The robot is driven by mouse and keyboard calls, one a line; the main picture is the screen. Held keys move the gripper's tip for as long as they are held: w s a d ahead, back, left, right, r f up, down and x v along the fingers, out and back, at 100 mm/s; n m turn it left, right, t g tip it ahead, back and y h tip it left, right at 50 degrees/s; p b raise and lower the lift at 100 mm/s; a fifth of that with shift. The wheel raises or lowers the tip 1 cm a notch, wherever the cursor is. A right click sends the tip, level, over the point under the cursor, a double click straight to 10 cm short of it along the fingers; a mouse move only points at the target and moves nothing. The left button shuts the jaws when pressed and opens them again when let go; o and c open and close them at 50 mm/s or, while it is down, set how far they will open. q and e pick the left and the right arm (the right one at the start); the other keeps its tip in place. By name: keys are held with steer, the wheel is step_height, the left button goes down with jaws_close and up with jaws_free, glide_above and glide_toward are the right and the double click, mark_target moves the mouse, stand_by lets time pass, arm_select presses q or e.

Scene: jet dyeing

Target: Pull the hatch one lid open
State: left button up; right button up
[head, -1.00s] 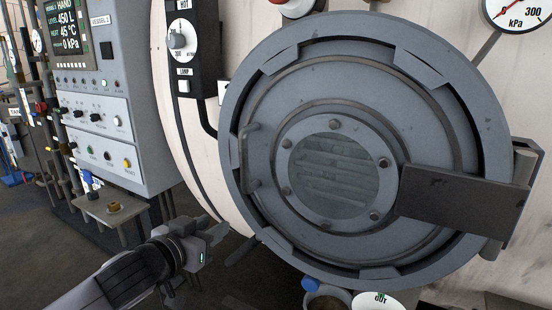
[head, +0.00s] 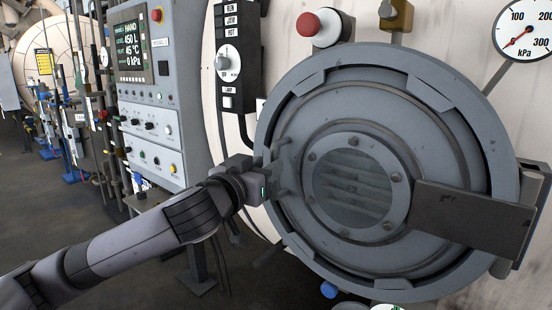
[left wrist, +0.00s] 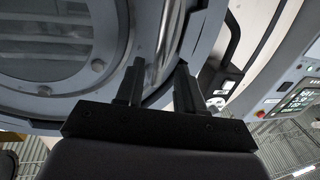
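The round grey hatch lid (head: 300,130) fills the right half of the head view, with a bolted round window (head: 352,187) in its middle. It sits flush in its ring and looks closed. A bar handle (left wrist: 164,45) on the lid's left side shows in the left wrist view. My left gripper (head: 275,172) is at this handle in the head view. In the left wrist view its two fingers (left wrist: 158,85) are apart, with the handle bar in line with the gap between them. Contact cannot be made out. My right gripper is not in view.
A dark hinge plate (head: 470,217) crosses the lid's right side. A control panel (head: 150,90) stands at left, and a dark switch strip (head: 229,60) is left of the hatch. A pressure gauge (head: 525,28) is at top right. Open floor (head: 60,220) lies at lower left.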

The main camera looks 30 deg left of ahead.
arm_select(q)
steer(key=shift+w+a+p, duration=0.2)
steer(key=shift+w+p, duration=0.25)
steer(key=shift+w, duration=1.6)
jaws_close()
